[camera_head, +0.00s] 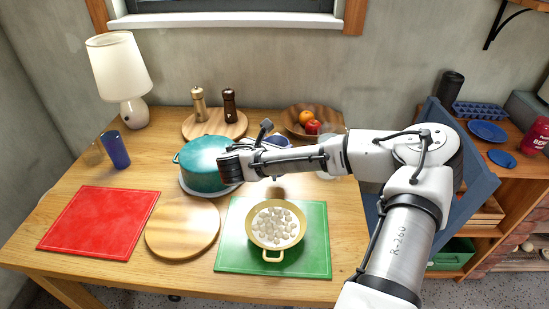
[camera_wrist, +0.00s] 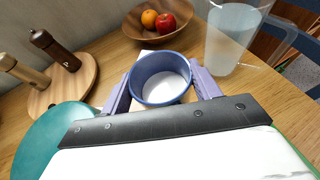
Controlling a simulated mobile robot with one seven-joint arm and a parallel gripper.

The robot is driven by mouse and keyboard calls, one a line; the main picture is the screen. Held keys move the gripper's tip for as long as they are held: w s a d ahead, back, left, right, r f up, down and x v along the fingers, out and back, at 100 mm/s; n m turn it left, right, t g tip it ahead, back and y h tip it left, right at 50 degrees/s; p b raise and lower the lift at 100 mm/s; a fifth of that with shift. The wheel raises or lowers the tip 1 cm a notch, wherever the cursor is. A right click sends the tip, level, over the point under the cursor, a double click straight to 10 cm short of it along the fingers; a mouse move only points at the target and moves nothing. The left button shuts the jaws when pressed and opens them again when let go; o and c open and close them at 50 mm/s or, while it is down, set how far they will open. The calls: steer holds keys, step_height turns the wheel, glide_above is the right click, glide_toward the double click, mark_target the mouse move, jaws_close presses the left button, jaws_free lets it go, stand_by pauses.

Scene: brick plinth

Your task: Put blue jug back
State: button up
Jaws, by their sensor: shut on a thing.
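The blue jug (camera_wrist: 146,95) is a round blue vessel with a pale inside, seen from above in the wrist view. My gripper (camera_wrist: 161,88) has its two purple fingers on either side of it and is shut on it. In the head view only a blue rim of the jug (camera_head: 278,141) shows behind my arm, near the back middle of the table. My fingers are hidden there by the arm. I cannot tell whether the jug touches the table.
A teal pot (camera_head: 203,165) stands left of my arm. A fruit bowl (camera_head: 297,128) and a clear pitcher (camera_wrist: 228,45) are close behind and right of the jug. A yellow pan (camera_head: 270,238) is on the green mat (camera_head: 232,255). The round board (camera_head: 183,228) is bare.

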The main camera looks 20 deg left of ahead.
steer(key=shift+f, duration=2.35)
steer(key=shift+f, duration=0.15)
steer(key=o, duration=1.8)
steer(key=shift+r+p, duration=0.2)
steer(key=shift+p, duration=0.1)
steer(key=shift+s, duration=0.3)
steer(key=b+v, duration=0.2)
steer(key=v, duration=0.9)
steer(key=shift+s+a+r, duration=0.1)
steer(key=shift+s+r, duration=0.05)
